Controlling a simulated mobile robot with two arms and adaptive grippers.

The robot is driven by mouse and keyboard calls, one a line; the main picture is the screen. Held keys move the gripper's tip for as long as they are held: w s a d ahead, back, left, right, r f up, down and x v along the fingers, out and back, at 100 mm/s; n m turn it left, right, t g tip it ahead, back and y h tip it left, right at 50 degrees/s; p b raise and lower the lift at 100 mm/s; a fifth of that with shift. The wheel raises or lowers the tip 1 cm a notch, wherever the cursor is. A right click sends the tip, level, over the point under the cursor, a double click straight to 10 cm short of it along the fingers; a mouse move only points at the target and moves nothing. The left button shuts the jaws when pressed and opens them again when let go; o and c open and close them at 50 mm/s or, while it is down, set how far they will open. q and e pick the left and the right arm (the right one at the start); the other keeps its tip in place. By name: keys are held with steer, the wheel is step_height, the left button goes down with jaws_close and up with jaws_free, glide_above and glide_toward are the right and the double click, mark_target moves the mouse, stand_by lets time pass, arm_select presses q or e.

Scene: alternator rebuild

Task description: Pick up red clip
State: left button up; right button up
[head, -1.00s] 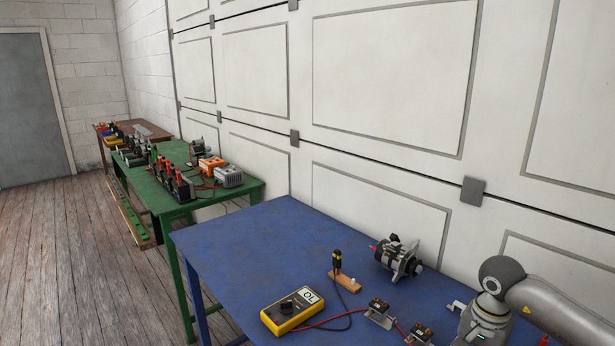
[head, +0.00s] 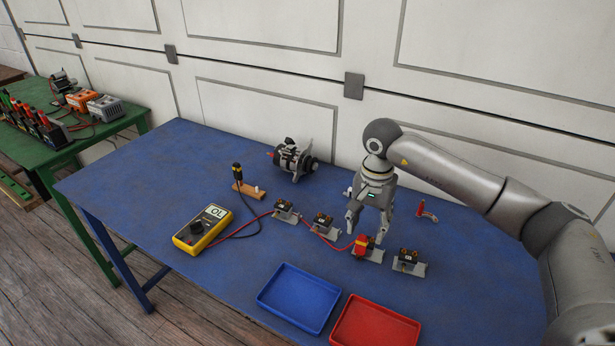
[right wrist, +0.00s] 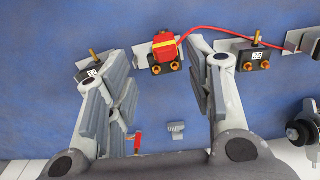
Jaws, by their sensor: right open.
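The red clip (head: 361,243), with a yellow marking, sits on one of the small black parts on metal brackets on the blue table. A red lead runs from it towards the yellow multimeter (head: 203,229). In the right wrist view the red clip (right wrist: 165,46) shows between the finger lines, just beyond the tips. My right gripper (head: 369,228) is open, pointing down above and slightly behind the clip. Its two fingers are spread in the right wrist view (right wrist: 166,80), with nothing between them. My left gripper is not in view.
Black parts stand on either side of the clip, one at right (head: 408,261) and one at left (head: 323,222). A blue tray (head: 262,298) and a red tray (head: 336,333) lie in front. An alternator (head: 294,160) and a black probe (head: 237,175) stand behind left.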

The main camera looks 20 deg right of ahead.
mark_target(363, 236)
steer(key=m, duration=0.5)
steer(key=shift+w+d+r+b, duration=0.1)
steer(key=shift+w+r+b, duration=0.05)
steer(key=shift+r+b, duration=0.2)
steer(key=m, duration=0.4)
steer(key=shift+w+r, duration=0.1)
steer(key=shift+r, duration=0.2)
steer(key=m, duration=0.9)
steer(key=m+b, duration=0.1)
steer(key=m, duration=0.8)
steer(key=m+g+y, duration=0.1)
steer(key=m, duration=0.7)
steer(key=shift+f+m, duration=0.3)
steer(key=shift+m, duration=0.1)
steer(key=f, duration=0.1)
steer(key=f+p, duration=0.1)
steer(key=f, duration=0.2)
steer(key=shift+a+f+p, duration=0.35)
steer(key=shift+f+p, duration=0.05)
steer(key=shift+f, duration=0.3)
steer(key=c, duration=0.8)
